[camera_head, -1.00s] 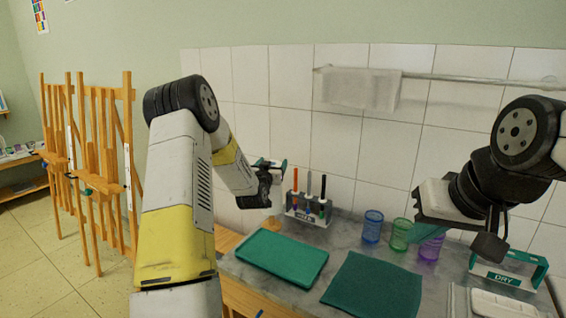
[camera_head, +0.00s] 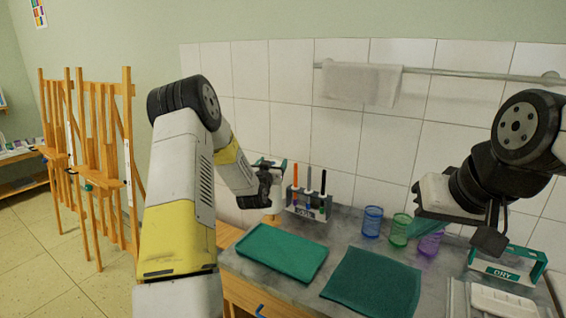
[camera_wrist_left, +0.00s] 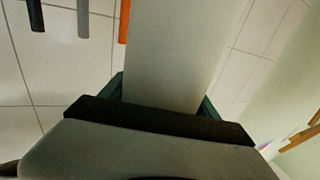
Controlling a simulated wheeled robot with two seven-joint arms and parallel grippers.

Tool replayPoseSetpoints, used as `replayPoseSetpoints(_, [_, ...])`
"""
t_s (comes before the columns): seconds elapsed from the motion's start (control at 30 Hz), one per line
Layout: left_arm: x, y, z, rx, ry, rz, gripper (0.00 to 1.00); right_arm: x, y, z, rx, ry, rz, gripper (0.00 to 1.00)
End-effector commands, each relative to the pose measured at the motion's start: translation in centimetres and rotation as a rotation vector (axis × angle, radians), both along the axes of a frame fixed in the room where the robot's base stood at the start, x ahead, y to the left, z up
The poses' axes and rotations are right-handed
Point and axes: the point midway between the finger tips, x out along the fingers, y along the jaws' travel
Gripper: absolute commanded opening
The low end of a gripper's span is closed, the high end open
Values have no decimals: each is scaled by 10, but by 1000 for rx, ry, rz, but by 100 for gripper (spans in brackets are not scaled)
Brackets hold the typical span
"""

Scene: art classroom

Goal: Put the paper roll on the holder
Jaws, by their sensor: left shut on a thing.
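My left gripper (camera_head: 268,188) is at the back left of the counter, beside the marker rack. It is shut on a pale paper roll (camera_head: 271,213), of which only a small part shows below the gripper in the head view. In the left wrist view the roll (camera_wrist_left: 183,50) is a long, plain, pale shape between the teal fingers. My right gripper (camera_head: 440,200) hangs over the right side of the counter, near the cups. Its fingers are mostly hidden, so its opening cannot be judged. I cannot make out a separate holder; my left arm hides part of the counter.
A marker rack (camera_head: 303,211) stands against the tiled wall. Blue (camera_head: 372,222), green (camera_head: 399,230) and purple (camera_head: 430,243) cups stand near it. A green tray (camera_head: 282,253) and dark green mat (camera_head: 372,284) lie in front. A wall rail (camera_head: 460,72) carries a white towel (camera_head: 360,85).

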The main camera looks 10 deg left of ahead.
Motion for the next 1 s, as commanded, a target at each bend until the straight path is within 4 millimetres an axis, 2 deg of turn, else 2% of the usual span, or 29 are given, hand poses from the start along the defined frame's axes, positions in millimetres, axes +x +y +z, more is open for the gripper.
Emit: replayPoseSetpoints(1.0, [0,0,-36,0,-1,0,3,0,0,0,0,0,0,0])
